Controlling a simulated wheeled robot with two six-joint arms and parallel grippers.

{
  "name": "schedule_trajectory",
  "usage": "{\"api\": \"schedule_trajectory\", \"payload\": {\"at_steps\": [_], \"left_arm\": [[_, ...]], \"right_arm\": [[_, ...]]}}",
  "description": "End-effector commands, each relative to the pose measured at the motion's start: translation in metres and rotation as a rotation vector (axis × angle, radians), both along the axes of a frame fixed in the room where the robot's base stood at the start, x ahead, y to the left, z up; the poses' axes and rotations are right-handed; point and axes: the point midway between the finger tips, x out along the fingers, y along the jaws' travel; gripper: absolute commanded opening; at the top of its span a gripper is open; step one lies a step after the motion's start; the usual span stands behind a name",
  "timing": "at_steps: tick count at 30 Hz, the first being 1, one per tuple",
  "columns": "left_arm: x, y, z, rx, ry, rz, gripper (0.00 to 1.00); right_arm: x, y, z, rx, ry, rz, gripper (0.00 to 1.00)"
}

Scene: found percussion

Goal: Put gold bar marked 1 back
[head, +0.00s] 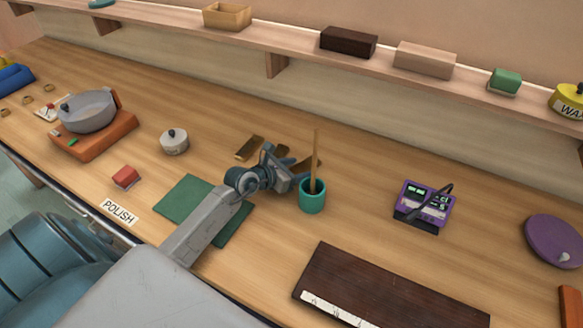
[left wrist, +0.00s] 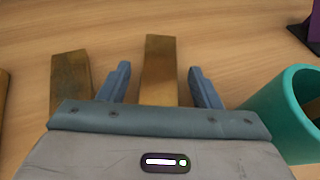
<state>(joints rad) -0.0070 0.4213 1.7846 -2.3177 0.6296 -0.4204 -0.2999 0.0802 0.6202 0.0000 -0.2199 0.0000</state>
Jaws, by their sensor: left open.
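Several gold-brown bars lie on the wooden bench. In the left wrist view one bar (left wrist: 160,60) lies between the open fingers of my left gripper (left wrist: 159,68), a second bar (left wrist: 70,80) lies left of them, and part of a third (left wrist: 3,88) shows at the left edge. In the head view my left gripper (head: 288,160) is low over the bench, partly hiding the bars; one bar (head: 249,148) shows clear to its left. I cannot read a mark on any bar. My right gripper is not in view.
A teal cup (head: 312,202) holding a tall stick stands close right of my left gripper. A green mat (head: 185,198) lies under my left arm. A dark brown slab (head: 400,290) lies in front, a purple device (head: 425,203) to the right. A shelf (head: 160,16) runs along the back.

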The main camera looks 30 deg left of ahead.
Motion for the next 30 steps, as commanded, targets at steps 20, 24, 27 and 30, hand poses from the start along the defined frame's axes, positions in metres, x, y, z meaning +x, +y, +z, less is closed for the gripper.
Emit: {"api": "schedule_trajectory", "payload": {"at_steps": [20,24,27,30], "left_arm": [[-0.087,0.031,0.039,0.006,0.002,-0.001,0.58],[-0.098,0.035,0.044,0.005,0.001,0.000,0.58],[-0.103,0.036,0.046,0.002,0.000,-0.001,0.58],[-0.105,0.037,0.047,0.001,0.000,-0.001,0.58]], "right_arm": [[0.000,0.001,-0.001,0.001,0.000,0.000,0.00],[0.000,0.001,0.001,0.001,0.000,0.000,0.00],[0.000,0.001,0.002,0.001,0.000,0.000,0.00],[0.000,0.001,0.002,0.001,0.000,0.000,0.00]]}}
